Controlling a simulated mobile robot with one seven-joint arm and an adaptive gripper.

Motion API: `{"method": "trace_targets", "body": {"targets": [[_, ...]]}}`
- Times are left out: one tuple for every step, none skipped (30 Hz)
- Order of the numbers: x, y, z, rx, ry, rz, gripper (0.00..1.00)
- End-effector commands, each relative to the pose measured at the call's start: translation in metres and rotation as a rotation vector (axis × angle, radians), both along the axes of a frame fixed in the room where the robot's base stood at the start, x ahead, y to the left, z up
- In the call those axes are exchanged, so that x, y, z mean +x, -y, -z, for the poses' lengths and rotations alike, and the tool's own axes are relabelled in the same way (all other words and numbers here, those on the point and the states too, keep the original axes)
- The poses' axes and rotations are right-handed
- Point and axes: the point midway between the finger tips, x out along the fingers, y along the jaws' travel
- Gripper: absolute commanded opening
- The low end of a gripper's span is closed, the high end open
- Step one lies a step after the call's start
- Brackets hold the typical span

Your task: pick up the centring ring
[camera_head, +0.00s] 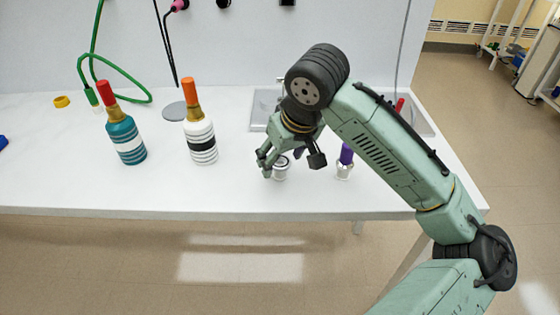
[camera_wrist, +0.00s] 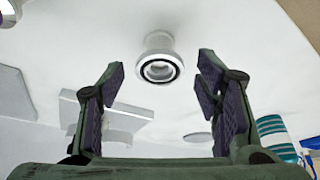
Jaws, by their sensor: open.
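A short silvery flanged piece with a dark ring around its open top, which looks like the centring ring (camera_head: 281,170), stands upright near the table's front edge in the head view. In the wrist view the centring ring (camera_wrist: 158,68) is seen from above, just beyond and between the two fingertips. My gripper (camera_head: 291,161) is open and empty, pointing down close over the ring. The fingers are on either side of it, and I see no clear contact. Part of the ring is hidden by my fingers in the head view.
A purple-topped silver piece (camera_head: 345,162) stands just right of my gripper. Two bottles, teal (camera_head: 126,142) and white (camera_head: 200,143), stand to the left. Grey plates (camera_head: 262,110) lie behind my arm. A yellow ring (camera_head: 62,101) lies far left. The table's front edge is close.

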Motion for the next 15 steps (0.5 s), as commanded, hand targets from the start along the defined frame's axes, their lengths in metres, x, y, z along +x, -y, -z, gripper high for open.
{"method": "trace_targets", "body": {"targets": [[0.0000,0.0000,-0.0001,0.000,0.000,0.000,0.57],[0.0000,0.0000,-0.0001,0.000,0.000,0.000,0.55],[0.0000,0.0000,-0.0001,0.000,0.000,0.000,0.52],[-0.0001,0.0000,-0.0002,0.000,0.000,0.000,0.50],[0.0000,0.0000,-0.0002,0.000,0.000,0.000,0.48],[0.0000,-0.0001,-0.0002,0.000,0.000,0.000,0.45],[0.0000,-0.0001,-0.0002,0.000,0.000,0.000,0.43],[0.0000,0.0000,-0.0003,0.000,0.000,0.000,0.41],[-0.0001,-0.0001,-0.0003,0.000,0.000,0.000,0.39],[0.0000,0.0000,-0.0003,-0.001,-0.001,0.000,0.37],[0.0000,0.0000,-0.0003,-0.001,-0.001,0.000,0.35],[-0.0001,-0.0001,-0.0003,-0.001,-0.001,0.000,0.32],[-0.0001,-0.0001,-0.0003,-0.001,-0.001,0.000,0.30],[-0.0001,-0.0001,-0.0003,-0.001,-0.001,0.000,0.28],[-0.0001,-0.0001,-0.0003,-0.001,-0.001,0.000,0.25]]}}
